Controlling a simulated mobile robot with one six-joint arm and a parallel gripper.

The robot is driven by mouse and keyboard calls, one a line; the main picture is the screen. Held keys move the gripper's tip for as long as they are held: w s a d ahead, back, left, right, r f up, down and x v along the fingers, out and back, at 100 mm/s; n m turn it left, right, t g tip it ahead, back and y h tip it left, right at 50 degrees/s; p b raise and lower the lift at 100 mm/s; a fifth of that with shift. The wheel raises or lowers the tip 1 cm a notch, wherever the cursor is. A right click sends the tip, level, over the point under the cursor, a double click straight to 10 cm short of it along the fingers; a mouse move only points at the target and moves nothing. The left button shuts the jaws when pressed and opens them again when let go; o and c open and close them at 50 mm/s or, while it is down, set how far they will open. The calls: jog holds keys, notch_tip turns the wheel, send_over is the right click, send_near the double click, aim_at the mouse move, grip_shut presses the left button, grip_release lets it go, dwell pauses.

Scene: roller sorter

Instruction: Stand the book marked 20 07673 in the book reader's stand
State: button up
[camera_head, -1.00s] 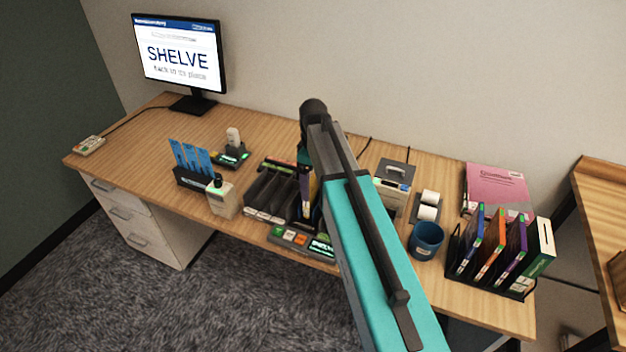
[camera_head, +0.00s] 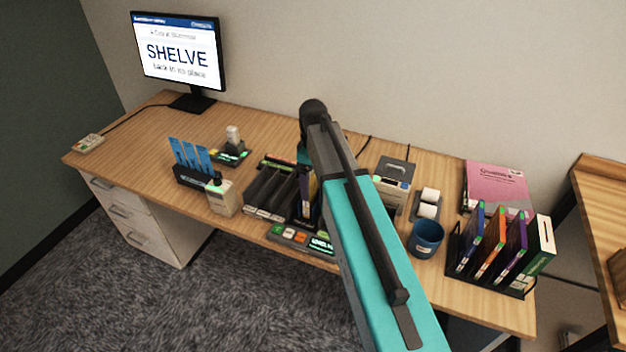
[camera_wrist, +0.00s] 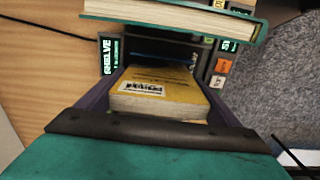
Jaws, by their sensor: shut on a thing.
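In the wrist view, my gripper (camera_wrist: 160,108) is shut on a yellow book (camera_wrist: 158,85) with a white label whose number is too small to read. A dark bar of my gripper crosses below the book. Lit displays, one reading SHELVE (camera_wrist: 110,55), flank a dark unit just beyond it. A teal-covered book (camera_wrist: 180,17) with pale pages crosses the top. In the head view, my arm hides the gripper; a narrow yellow-and-purple book edge (camera_head: 311,190) shows upright beside it. I cannot tell whether the held book touches the stand.
Black slotted holders (camera_head: 270,190) and a button panel (camera_head: 292,236) lie left of my arm. A blue mug (camera_head: 426,240) and a rack of upright books (camera_head: 462,262) stand right. A monitor (camera_head: 180,52) reads SHELVE. The desk's back left is fairly clear.

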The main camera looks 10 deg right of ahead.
jog(key=shift+f, duration=0.1)
jog(key=o, duration=1.1)
jog(key=shift+r+b, duration=1.5)
jog(key=shift+r, duration=5.45)
jog(key=shift+f, duration=0.1)
